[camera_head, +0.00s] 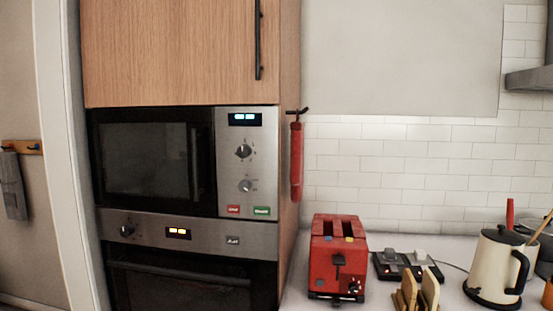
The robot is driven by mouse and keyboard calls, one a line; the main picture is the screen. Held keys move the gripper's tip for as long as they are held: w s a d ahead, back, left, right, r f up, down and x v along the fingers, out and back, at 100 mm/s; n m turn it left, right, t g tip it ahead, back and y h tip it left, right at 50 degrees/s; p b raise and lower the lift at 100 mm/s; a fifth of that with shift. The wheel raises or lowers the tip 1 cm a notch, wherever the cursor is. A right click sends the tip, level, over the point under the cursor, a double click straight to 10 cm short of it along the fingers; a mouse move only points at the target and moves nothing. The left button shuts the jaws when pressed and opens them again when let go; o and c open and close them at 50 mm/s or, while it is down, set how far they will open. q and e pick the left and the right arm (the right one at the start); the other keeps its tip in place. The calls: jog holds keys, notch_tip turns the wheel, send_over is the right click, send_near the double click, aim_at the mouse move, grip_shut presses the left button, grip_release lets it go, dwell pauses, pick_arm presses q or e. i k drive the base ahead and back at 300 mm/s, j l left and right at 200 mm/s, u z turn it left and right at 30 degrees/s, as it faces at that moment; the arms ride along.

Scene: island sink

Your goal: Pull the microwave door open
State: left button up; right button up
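The microwave (155,164) is built into the tall wooden cabinet at left of centre in the head view. Its dark glass door looks shut. A vertical handle (195,162) stands near the door's right edge. To the right is a steel control panel (245,160) with a lit blue display, two knobs, and a red and a green button. Neither of my grippers shows in this view.
Below the microwave is an oven (185,280) with a horizontal handle. A wooden cabinet door (180,50) is above. The counter at right holds a red toaster (337,262), a cream kettle (495,265) and a wooden rack (418,290). A red item (296,160) hangs beside the cabinet.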

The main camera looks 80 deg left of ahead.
aim_at(202, 199)
jog(key=u, duration=3.6)
jog(key=j, duration=0.3)
